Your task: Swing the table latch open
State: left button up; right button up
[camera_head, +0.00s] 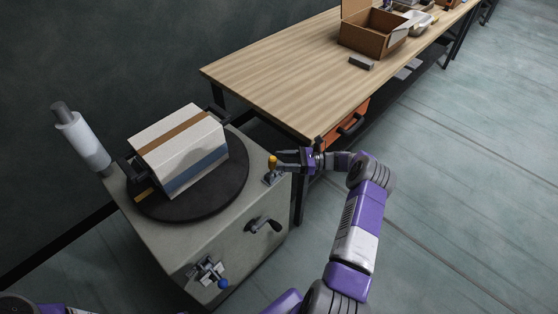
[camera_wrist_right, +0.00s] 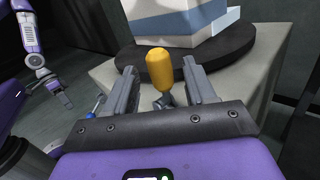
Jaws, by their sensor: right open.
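The table latch has a yellow knob (camera_head: 272,160) and stands at the right corner of the grey cabinet top, beside the round black turntable (camera_head: 238,184). In the right wrist view the yellow knob (camera_wrist_right: 160,68) stands upright on a grey stem, between the two fingers. My right gripper (camera_head: 279,161) is open around the knob, with a gap to each finger; I cannot tell whether either finger touches it. The latch's base is partly hidden by the gripper. My left gripper (camera_wrist_right: 62,100) shows small at the left of the right wrist view, its jaws unclear.
A white box with brown and blue bands (camera_head: 185,140) sits on the turntable. A white roll (camera_head: 84,143) stands at the cabinet's left. A crank handle (camera_head: 264,224) and a blue-knobbed clamp (camera_head: 212,272) stick out from the cabinet's front. A wooden table (camera_head: 290,75) stands behind.

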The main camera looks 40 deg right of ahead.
jog(key=v, duration=0.6)
jog(key=shift+a, duration=0.1)
dwell(0.5)
